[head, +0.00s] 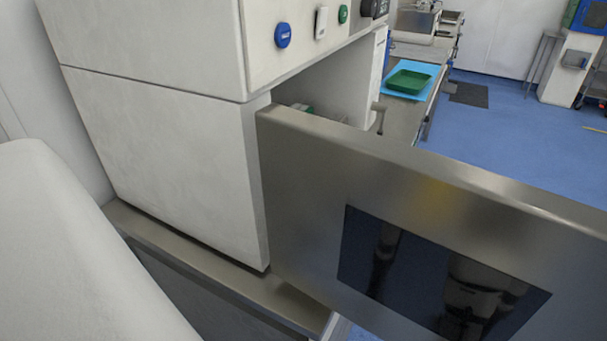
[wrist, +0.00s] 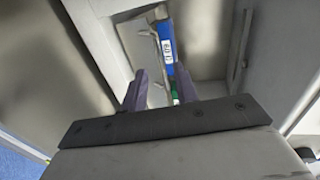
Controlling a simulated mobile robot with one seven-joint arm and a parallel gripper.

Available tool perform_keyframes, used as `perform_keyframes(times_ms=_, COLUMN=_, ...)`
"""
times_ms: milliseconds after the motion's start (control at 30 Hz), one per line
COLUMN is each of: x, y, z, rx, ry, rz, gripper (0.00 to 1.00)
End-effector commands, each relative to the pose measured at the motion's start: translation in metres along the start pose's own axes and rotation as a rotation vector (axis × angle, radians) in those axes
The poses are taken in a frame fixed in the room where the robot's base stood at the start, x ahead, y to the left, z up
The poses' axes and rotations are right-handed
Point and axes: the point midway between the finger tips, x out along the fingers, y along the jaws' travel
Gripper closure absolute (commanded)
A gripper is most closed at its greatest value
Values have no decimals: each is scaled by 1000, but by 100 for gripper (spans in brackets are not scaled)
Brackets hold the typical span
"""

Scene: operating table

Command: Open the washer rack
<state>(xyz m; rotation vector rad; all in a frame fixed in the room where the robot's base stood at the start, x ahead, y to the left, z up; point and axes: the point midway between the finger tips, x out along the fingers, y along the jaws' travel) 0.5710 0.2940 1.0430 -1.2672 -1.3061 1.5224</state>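The white washer (head: 165,150) stands at the left in the head view, with its steel door (head: 310,195) swung open toward the right. The door has a dark window and hides most of the chamber. In the wrist view, my gripper (wrist: 160,88) is open, with its two dark purple fingers apart. A blue item with a white label (wrist: 166,45) and a green item (wrist: 175,92) show beyond and between the fingers. A thin metal rod (wrist: 155,38), which may be part of the rack, runs beside the blue item. I cannot tell whether a finger touches anything. My gripper is not visible in the head view.
Blue and green knobs (head: 283,35) sit on the washer's front panel. Behind the door, a counter holds a green tray (head: 408,81) on a blue sheet (head: 397,92). The open door takes up much of the right foreground.

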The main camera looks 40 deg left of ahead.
Motion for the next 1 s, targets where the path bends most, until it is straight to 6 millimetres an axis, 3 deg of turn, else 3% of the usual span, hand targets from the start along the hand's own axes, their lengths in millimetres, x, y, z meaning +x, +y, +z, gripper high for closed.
perform_keyframes(times_ms=100, x=23, y=-2, z=0, rx=2, ry=-2, rz=-1, gripper=70)
perform_keyframes(times_ms=300, x=48, y=-1, z=0, rx=1, ry=1, rz=0, gripper=70)
perform_keyframes(times_ms=700, x=55, y=0, z=-1, rx=1, ry=2, rz=-1, gripper=70)
perform_keyframes(times_ms=933, x=55, y=0, z=-1, rx=1, ry=2, rz=-1, gripper=100)
perform_keyframes(times_ms=1000, x=55, y=0, z=-1, rx=1, ry=2, rz=0, gripper=100)
